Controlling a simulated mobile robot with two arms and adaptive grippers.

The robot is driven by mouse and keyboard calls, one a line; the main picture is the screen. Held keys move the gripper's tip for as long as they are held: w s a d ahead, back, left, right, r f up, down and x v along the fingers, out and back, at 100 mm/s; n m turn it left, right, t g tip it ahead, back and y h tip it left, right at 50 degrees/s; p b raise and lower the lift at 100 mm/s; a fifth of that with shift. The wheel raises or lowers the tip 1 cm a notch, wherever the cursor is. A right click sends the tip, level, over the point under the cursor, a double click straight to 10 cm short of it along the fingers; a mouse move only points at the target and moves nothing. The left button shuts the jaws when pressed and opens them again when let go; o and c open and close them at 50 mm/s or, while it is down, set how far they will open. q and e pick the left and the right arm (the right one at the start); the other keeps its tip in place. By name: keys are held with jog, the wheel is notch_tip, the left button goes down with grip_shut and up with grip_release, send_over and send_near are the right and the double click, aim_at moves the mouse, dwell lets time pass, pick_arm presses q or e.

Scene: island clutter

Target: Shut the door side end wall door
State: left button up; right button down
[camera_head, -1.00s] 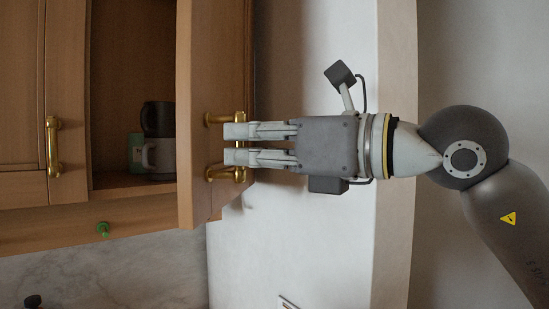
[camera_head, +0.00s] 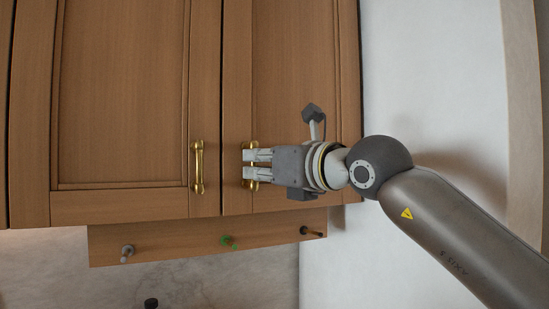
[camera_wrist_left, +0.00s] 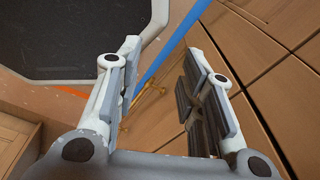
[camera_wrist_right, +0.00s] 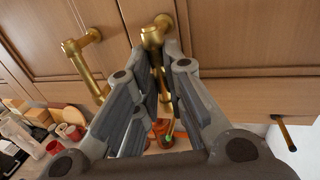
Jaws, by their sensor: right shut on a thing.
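The end wall door (camera_head: 300,90) is a brown wooden panel at the right of the head view. It lies about flush with the neighbouring door, and the cupboard inside is hidden. My right gripper (camera_head: 256,164) is shut on its brass handle (camera_head: 252,184), near the door's lower left edge. The right wrist view shows the handle (camera_wrist_right: 154,36) between the fingers. My left gripper (camera_wrist_left: 163,65) shows only in its own wrist view, with fingers apart and nothing between them.
The neighbouring door (camera_head: 125,100) has its own brass handle (camera_head: 197,167). Below is a wooden rail (camera_head: 180,240) with several pegs. White wall (camera_head: 430,90) lies to the right. The right wrist view shows counter clutter, including a red-and-white mug (camera_wrist_right: 68,131).

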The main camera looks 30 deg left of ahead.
jog(key=shift+s+a+f, duration=0.15)
jog(key=shift+s+a, duration=0.25)
jog(key=shift+a, duration=0.1)
jog(key=c, duration=1.8)
grip_release()
jog(key=shift+o, duration=1)
jog(key=shift+s, duration=0.1)
jog(key=shift+o, duration=0.5)
jog(key=shift+s+a, duration=0.1)
jog(key=shift+s, duration=0.1)
jog(key=shift+w, duration=0.2)
jog(key=shift+s+d, duration=0.1)
jog(key=shift+d, duration=0.35)
jog(key=v, duration=1.1)
jog(key=shift+c, duration=0.2)
